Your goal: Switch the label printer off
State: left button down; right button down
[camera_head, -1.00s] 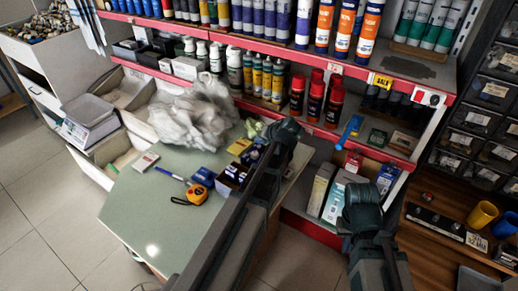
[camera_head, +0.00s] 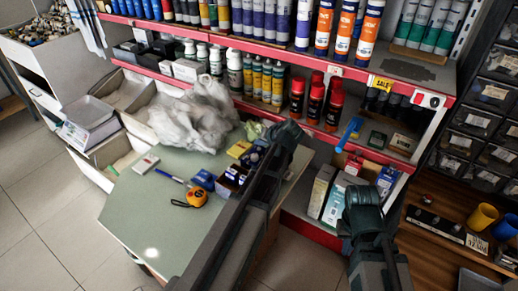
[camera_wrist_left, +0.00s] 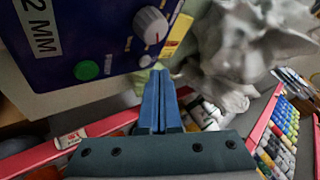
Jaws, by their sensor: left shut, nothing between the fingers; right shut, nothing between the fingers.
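The label printer (camera_wrist_left: 90,35) is a dark blue box in the left wrist view, with a white "2 MM" label, a round green button (camera_wrist_left: 87,70) and a pale grey knob (camera_wrist_left: 150,25). In the head view, my left arm partly covers the dark blue items at the table's back right, so I cannot tell the printer's outline there. My left gripper (camera_wrist_left: 158,90) is shut and empty, its blue fingertips just below the knob; I cannot tell whether they touch the printer. My left gripper also shows in the head view (camera_head: 286,135). My right gripper (camera_head: 362,203) is shut and empty, before the lower shelf.
A tape measure (camera_head: 195,197), a blue pen (camera_head: 168,176) and small boxes lie on the table. Red-edged shelves (camera_head: 285,50) of bottles and cartridges stand behind. The table's front left is clear.

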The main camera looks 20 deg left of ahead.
pick_arm(q)
jog(key=shift+f, duration=0.1)
dwell(0.7)
jog(key=shift+f+b, duration=0.35)
jog(key=shift+b, duration=0.1)
jog(key=shift+f+b, duration=0.35)
dwell(0.5)
jog(key=shift+r, duration=0.1)
jog(key=shift+r+p, duration=0.7)
jog(key=shift+p, duration=0.1)
jog(key=shift+r, duration=0.1)
notch_tip(320, 180, up, 5)
jog(key=p, duration=0.5)
